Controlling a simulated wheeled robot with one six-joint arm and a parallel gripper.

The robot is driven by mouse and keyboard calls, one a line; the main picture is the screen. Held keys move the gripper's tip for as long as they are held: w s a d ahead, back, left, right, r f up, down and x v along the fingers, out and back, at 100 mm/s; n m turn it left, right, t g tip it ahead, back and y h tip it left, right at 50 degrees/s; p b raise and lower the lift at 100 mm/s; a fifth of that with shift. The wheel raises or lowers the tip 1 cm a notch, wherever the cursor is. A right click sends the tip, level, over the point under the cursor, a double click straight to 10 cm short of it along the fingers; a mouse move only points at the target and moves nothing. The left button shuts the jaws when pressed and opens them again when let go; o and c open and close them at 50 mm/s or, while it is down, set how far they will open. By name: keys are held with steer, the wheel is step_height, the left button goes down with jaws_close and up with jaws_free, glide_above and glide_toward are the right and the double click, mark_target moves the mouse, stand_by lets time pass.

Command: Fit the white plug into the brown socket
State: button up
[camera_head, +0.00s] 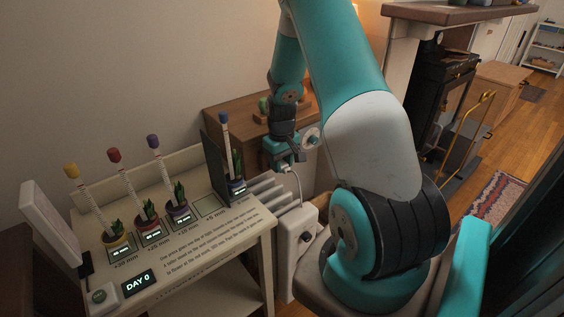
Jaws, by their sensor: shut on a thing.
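My gripper (286,164) points down near the middle of the view, in front of a wooden cabinet. It is shut on the white plug (288,169), which shows only as a small pale piece under the jaws. A white cable (300,187) hangs from it in a curve down to a white box. A pale plate with a round, darker-centred fitting (312,138) is just right of my gripper and apart from it. I cannot tell whether this is the brown socket; no clearly brown socket shows.
A white heater box (299,242) with ribs stands below my gripper. A pale table (215,255) at left bears several small potted plants with tall gauges and a dark upright panel (212,158). The wooden cabinet (226,112) is behind. A fireplace stove (440,90) stands at right.

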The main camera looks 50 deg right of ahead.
steer(key=shift+w+d, duration=0.2)
steer(key=shift+w, duration=0.7)
stand_by(0.4)
steer(key=shift+w+p, duration=0.1)
steer(key=shift+p, duration=0.55)
stand_by(0.6)
steer(key=shift+w+r, duration=0.1)
steer(key=shift+w, duration=0.35)
stand_by(0.6)
steer(key=shift+s, duration=0.2)
steer(key=shift+s+a, duration=0.15)
steer(key=shift+s, duration=0.3)
steer(key=shift+s, duration=0.25)
steer(key=shift+s+p, duration=0.5)
steer(key=shift+s, duration=0.15)
